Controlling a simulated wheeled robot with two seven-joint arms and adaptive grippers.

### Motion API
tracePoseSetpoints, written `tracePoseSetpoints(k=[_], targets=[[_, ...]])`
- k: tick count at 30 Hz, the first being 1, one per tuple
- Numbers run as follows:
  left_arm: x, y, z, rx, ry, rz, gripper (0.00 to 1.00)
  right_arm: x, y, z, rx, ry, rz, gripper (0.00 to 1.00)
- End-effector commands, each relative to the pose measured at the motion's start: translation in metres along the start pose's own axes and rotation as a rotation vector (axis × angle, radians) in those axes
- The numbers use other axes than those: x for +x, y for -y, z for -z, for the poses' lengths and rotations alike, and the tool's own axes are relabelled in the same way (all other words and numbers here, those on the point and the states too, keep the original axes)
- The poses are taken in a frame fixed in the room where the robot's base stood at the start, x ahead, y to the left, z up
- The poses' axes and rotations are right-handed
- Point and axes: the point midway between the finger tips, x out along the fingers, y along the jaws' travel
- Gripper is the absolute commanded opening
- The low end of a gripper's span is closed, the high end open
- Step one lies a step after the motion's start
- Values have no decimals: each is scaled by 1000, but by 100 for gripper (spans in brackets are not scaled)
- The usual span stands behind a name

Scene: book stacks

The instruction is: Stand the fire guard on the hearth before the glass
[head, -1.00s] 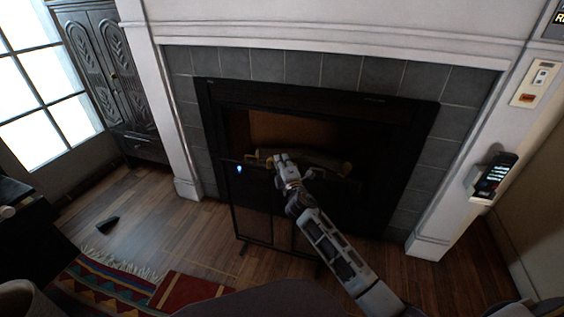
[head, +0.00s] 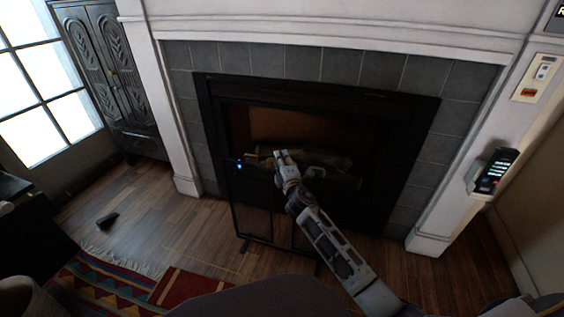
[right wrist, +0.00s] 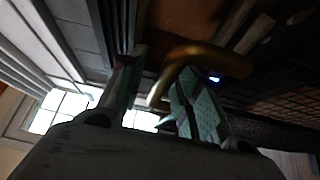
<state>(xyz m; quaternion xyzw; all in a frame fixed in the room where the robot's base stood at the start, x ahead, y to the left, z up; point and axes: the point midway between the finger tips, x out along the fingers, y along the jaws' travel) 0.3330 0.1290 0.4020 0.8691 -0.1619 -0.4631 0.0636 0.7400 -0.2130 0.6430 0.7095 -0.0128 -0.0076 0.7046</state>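The fire guard (head: 254,222) is a dark framed mesh screen standing upright on the wood floor in front of the fireplace opening. A brass-coloured handle (head: 252,156) shows at its top, left of my right gripper (head: 281,155). In the right wrist view the curved brass handle (right wrist: 200,52) lies just past the fingers of my right gripper (right wrist: 155,90), partly hidden by the right finger. The fingers stand apart with a gap between them. I cannot tell whether they touch the handle. My left gripper is out of view.
Grey tiles (head: 335,65) and a white mantel surround (head: 155,95) frame the dark fireplace, with logs (head: 335,165) inside. A patterned rug (head: 110,290) and a small dark object (head: 107,220) lie at left. A carved dark cabinet (head: 115,75) stands beyond.

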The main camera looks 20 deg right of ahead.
Motion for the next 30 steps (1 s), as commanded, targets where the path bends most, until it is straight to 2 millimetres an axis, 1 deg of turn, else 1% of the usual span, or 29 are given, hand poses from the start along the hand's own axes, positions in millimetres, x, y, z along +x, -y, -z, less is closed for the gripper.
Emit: tracePoseSetpoints(k=[7,14,22,30], targets=[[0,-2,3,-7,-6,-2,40,0,0,0,0,0,0,34],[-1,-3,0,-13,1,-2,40,-3,-1,0,0,0,1,34],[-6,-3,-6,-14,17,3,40,-20,-1,0,1,-1,1,34],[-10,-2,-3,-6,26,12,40,-42,-1,0,0,0,1,34]])
